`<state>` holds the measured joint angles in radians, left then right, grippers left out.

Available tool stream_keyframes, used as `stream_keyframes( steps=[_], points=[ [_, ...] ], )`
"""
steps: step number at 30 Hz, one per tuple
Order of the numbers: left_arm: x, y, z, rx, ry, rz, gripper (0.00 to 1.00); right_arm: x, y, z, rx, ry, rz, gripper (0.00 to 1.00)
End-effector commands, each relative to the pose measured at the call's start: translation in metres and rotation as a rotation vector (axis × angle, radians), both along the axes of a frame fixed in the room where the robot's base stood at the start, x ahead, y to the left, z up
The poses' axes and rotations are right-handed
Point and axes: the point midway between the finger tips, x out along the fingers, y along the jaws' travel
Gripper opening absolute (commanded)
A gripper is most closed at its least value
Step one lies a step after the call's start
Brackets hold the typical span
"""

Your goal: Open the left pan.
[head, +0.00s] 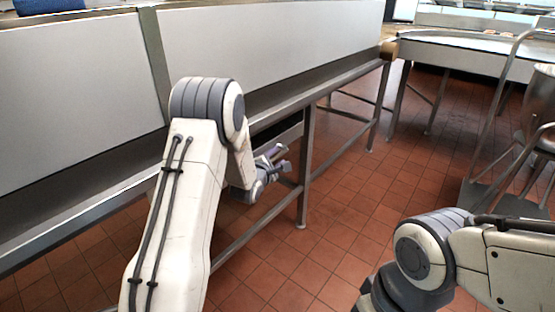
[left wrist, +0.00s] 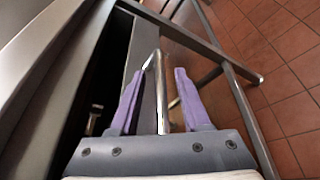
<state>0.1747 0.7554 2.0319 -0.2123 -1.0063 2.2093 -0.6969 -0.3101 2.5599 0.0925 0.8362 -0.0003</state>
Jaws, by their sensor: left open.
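A grey front panel, seemingly of the left pan (head: 289,137), sits under the counter in the head view, with a dark gap above it. My left arm hides much of it. In the left wrist view a shiny metal bar handle (left wrist: 160,100) runs along the grey panel (left wrist: 143,45). My left gripper (head: 277,158) is open in front of the panel. In the left wrist view its purple fingers (left wrist: 157,78) stand apart, one on each side of the handle. I cannot tell whether they touch it. My right arm shows at the lower right, its gripper out of view.
The long metal counter (head: 265,104) runs above, and its leg (head: 306,165) stands just right of my left gripper. A lower rail (head: 262,217) runs beneath. Red tiled floor (head: 335,215) is open between my arms. A cart (head: 510,205) stands at the right.

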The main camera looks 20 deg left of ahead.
Motion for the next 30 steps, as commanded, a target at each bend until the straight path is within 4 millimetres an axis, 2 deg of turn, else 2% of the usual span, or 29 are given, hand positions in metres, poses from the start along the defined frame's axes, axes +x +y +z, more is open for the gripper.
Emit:
stream_keyframes(
  steps=[4, 12, 13, 16, 17, 30],
  points=[
    [0.0099, -0.0001, -0.0024, 0.000, 0.000, 0.000, 0.47, 0.0000, 0.0000, -0.0027, 0.000, 0.000, 0.000, 0.50],
    [0.0117, -0.0001, -0.0022, 0.001, 0.001, 0.001, 0.47, 0.0000, 0.0000, -0.0026, 0.000, 0.000, 0.000, 0.50],
    [0.0116, -0.0001, -0.0022, 0.001, 0.001, 0.001, 0.43, 0.0000, 0.0000, -0.0026, 0.000, 0.000, 0.000, 0.50],
    [0.0115, -0.0002, -0.0022, 0.001, 0.001, 0.001, 0.05, 0.0000, 0.0000, -0.0026, 0.000, 0.000, 0.000, 0.50],
    [0.0115, -0.0002, -0.0022, 0.001, 0.001, 0.001, 0.00, 0.0000, 0.0000, -0.0026, 0.000, 0.000, 0.000, 0.50],
    [0.0112, -0.0003, -0.0025, 0.001, 0.001, 0.000, 0.00, 0.0000, 0.0000, -0.0026, 0.000, 0.000, 0.000, 0.50]
  ],
)
